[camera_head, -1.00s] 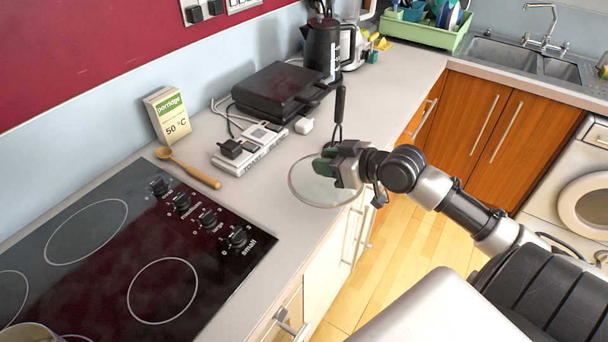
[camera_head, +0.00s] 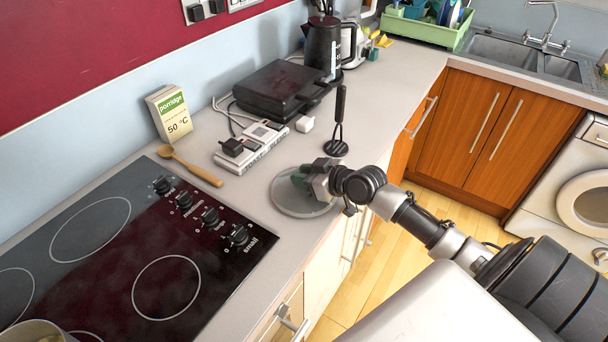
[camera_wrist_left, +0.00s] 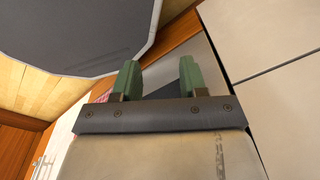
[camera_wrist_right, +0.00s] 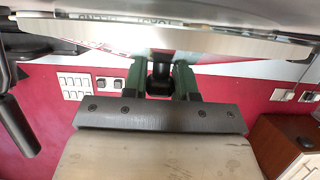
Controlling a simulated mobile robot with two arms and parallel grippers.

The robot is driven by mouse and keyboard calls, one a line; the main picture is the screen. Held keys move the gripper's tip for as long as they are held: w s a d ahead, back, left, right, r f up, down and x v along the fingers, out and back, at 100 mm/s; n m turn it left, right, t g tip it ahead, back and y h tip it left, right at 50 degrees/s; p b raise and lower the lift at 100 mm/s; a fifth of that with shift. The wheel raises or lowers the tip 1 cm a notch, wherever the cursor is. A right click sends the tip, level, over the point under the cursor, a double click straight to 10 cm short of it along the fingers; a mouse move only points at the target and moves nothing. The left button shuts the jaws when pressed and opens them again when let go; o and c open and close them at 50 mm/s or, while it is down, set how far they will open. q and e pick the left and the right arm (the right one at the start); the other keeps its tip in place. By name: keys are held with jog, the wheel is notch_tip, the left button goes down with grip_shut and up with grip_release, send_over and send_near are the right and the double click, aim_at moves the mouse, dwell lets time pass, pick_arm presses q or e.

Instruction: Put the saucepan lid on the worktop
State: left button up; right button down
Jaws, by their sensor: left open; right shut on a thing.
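The saucepan lid (camera_head: 306,205) is a round glass disc with a metal rim, over the light worktop (camera_head: 232,203) between the hob and the masher. My right gripper (camera_head: 303,178) is shut on the lid's dark knob, which shows between the green fingers in the right wrist view (camera_wrist_right: 160,78). The lid's rim (camera_wrist_right: 165,37) crosses the top of that view. The lid looks about level and low over the worktop; I cannot tell whether it touches. My left gripper (camera_wrist_left: 157,80) is open and empty, away from the worktop objects, and is not in the head view.
The black hob (camera_head: 130,250) lies left of the lid. The worktop's front edge is close by the lid.

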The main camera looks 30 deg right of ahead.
jog(key=shift+f, duration=0.15)
jog(key=c, duration=0.9)
grip_release()
jog(key=shift+r, duration=0.25)
jog(key=shift+s+d, duration=0.15)
jog(key=shift+s, duration=0.15)
jog(key=b+v, duration=0.1)
jog(key=v, duration=0.9)
jog(key=shift+s+d+r+b, duration=0.2)
jog(key=shift+s+r+b, duration=0.15)
jog(key=shift+s, duration=0.25)
